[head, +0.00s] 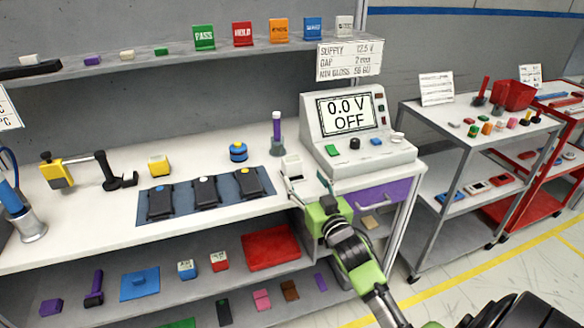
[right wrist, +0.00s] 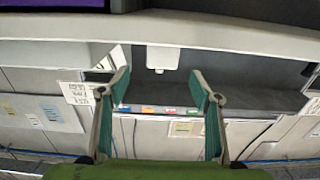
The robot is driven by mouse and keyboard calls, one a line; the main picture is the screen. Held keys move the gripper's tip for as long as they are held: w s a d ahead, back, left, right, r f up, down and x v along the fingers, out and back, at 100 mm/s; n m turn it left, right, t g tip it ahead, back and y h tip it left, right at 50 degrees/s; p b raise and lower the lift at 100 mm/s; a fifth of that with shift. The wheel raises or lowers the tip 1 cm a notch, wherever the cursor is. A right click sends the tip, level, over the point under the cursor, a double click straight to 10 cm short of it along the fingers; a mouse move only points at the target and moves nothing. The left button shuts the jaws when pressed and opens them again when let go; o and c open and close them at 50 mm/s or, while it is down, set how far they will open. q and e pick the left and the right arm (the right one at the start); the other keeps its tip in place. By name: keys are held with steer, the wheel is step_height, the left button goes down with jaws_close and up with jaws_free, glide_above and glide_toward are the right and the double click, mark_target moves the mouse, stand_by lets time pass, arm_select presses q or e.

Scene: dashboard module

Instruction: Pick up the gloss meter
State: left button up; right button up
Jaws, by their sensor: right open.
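In the right wrist view, which looks upside down, a white block (right wrist: 163,58) appears between and beyond the fingers, apparently the same device. My right gripper (head: 298,190) is just in front of the bench edge, close to the device. Its two fingers (right wrist: 163,90) are spread with nothing between them. In the head view the gripper partly hides the device's lower side. My left gripper is not in view.
The power supply (head: 355,128) reads 0.0 V OFF, above a purple drawer (head: 384,194). A blue mat (head: 143,209) with dark modules lies to the left. A grey cart (head: 452,133) stands to the right.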

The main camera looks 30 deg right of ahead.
mark_target(294, 166)
steer(key=x, duration=0.4)
steer(key=shift+w, duration=0.1)
steer(key=shift+p+x, duration=0.5)
steer(key=shift+x, duration=2.3)
steer(key=shift+a+r, duration=0.15)
steer(key=shift+a, duration=0.05)
steer(key=c, duration=1.3)
